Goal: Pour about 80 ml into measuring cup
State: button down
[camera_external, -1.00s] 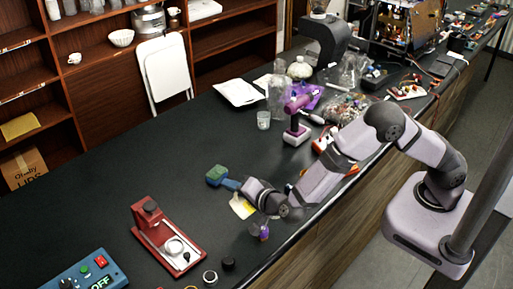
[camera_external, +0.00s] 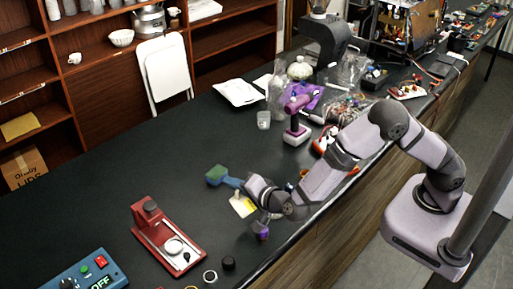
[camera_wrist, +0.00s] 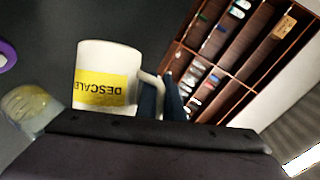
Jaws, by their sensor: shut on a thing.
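A white mug (camera_wrist: 108,62) with a yellow label reading "DESCAL…" fills the middle of the wrist view, its text upside down. My gripper (camera_wrist: 162,98) is shut on the mug's handle, its dark blue fingers beside it. In the external view the mug (camera_external: 243,207) shows beside my gripper (camera_external: 250,192), near the bench's front edge. A clear vessel (camera_wrist: 32,108) with a yellowish tint is at the left of the wrist view; I cannot tell whether it is the measuring cup. The mug's inside is hidden, and no pouring stream shows.
A green and blue object (camera_external: 217,174) is just left of my gripper. A purple item (camera_external: 262,230) is close below it. A red device (camera_external: 165,240) and blue control box (camera_external: 85,273) stand left. A small clear cup (camera_external: 264,120) stands farther back. The left-centre bench is clear.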

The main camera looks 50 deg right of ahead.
jog(key=shift+s+d+r+m+b, duration=0.15)
jog(key=shift+d+r+m+b, duration=0.5)
jog(key=shift+b, duration=0.4)
dwell(0.5)
jog(key=shift+a+r+p, duration=0.15)
jog(key=shift+a+p, duration=0.1)
jog(key=shift+p, duration=0.15)
notch_tip(320, 180, down, 6)
jog(key=w+a+n+g+h+p, duration=0.1)
jog(key=a+n+h+p, duration=0.1)
jog(key=n+p, duration=0.2)
jog(key=shift+a+p, duration=0.35)
jog(key=shift+p, duration=0.25)
jog(key=shift+f+n, duration=0.2)
jog(key=shift+n, duration=0.05)
dwell(0.4)
